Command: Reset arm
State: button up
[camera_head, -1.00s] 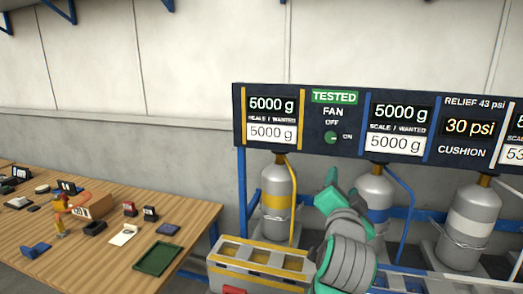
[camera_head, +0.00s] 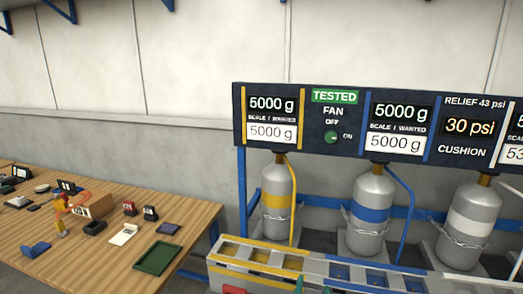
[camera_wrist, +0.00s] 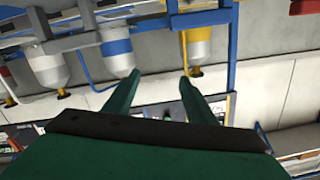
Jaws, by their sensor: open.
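My gripper (camera_wrist: 158,82) shows in the wrist view with its two green fingers spread apart and nothing between them. That view looks at the station upside down, with the yellow-banded and blue-banded cylinders beyond the fingertips. In the head view my gripper is not clearly visible; only small green bits show at the bottom edge. The station panel (camera_head: 350,124) reads 5000 g over 5000 g on both visible scales, TESTED is lit green, and the fan knob (camera_head: 330,137) is on the panel below OFF and beside ON.
A yellow-banded cylinder (camera_head: 277,201), a blue-banded cylinder (camera_head: 371,214) and a white-banded cylinder (camera_head: 472,229) stand chained under the panel. A yellow-edged bin row (camera_head: 262,256) runs in front. A wooden table (camera_head: 92,254) with small items and a green tray (camera_head: 158,257) is at left.

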jog(key=s+a+f+n+y, duration=0.15)
jog(key=s+a+f, duration=0.25)
jog(key=s+f, duration=0.45)
jog(key=s+a+f+n+y, duration=0.1)
jog(key=s+a+f+n, duration=0.2)
jog(key=s+f, duration=0.5)
jog(key=s+a+n+y, duration=0.1)
jog(key=s+a, duration=0.2)
jog(key=s, duration=0.9)
jog(key=s+a+g, duration=0.1)
jog(key=s+a, duration=0.2)
jog(key=s, duration=0.9)
jog(key=shift+a+r+n+y, duration=0.15)
jog(key=shift+a+n+y, duration=0.15)
jog(key=shift+n+y, duration=0.05)
